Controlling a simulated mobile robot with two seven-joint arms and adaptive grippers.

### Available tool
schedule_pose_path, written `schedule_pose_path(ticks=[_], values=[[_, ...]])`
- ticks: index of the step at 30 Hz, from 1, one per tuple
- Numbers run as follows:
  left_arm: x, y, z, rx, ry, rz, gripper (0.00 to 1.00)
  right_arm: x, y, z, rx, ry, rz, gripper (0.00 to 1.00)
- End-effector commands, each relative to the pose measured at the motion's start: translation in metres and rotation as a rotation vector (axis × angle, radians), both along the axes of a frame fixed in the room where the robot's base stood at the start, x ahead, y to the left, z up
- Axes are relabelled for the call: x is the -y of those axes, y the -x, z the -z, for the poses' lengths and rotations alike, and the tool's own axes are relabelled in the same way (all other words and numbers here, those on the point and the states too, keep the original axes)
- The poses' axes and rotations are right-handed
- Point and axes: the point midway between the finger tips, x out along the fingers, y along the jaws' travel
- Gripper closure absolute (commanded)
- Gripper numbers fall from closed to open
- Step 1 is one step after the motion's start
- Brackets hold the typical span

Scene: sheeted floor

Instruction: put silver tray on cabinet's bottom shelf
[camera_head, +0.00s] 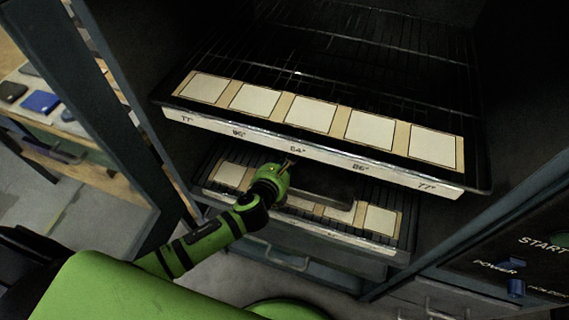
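The cabinet's bottom shelf (392,205) is a dark rack with a row of pale square cards along its front. A flat grey piece, seemingly the silver tray (328,197), lies at the middle of this shelf and covers part of the cards. My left gripper (288,164) is over the shelf just left of and behind the grey piece, below the upper shelf's front edge. Its fingers are small and dark, so I cannot tell whether they are open or touch the tray. My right gripper is not in view.
The upper wire shelf (375,175) juts out close above my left gripper, with pale cards and temperature labels. A control panel (515,268) stands at the right. A wooden table (85,130) with a blue item (40,102) is at the left. Drawers with handles are below.

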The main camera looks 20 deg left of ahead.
Motion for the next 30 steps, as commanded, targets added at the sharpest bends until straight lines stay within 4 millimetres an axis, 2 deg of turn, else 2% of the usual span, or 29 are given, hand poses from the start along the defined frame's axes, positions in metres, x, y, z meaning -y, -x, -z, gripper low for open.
schedule_pose_path(ticks=[3,14,16,17,26,30], values=[[0.0004,-0.0014,0.0074,0.006,0.005,-0.001,1.0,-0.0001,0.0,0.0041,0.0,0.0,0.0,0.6],[0.0005,-0.0015,0.0105,0.006,0.002,0.0,1.0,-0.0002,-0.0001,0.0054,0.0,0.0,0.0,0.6],[-0.0001,-0.0006,0.0122,0.002,-0.001,-0.001,0.74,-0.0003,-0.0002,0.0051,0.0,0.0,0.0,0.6],[-0.0001,-0.0005,0.012,0.002,-0.001,-0.001,0.66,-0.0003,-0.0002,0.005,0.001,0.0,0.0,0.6],[-0.0001,-0.0003,0.012,0.001,0.0,-0.001,0.66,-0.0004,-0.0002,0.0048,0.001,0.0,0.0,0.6],[-0.0002,0.0046,0.0054,-0.001,0.0,0.0,0.66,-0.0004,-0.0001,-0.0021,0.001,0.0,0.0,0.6]])
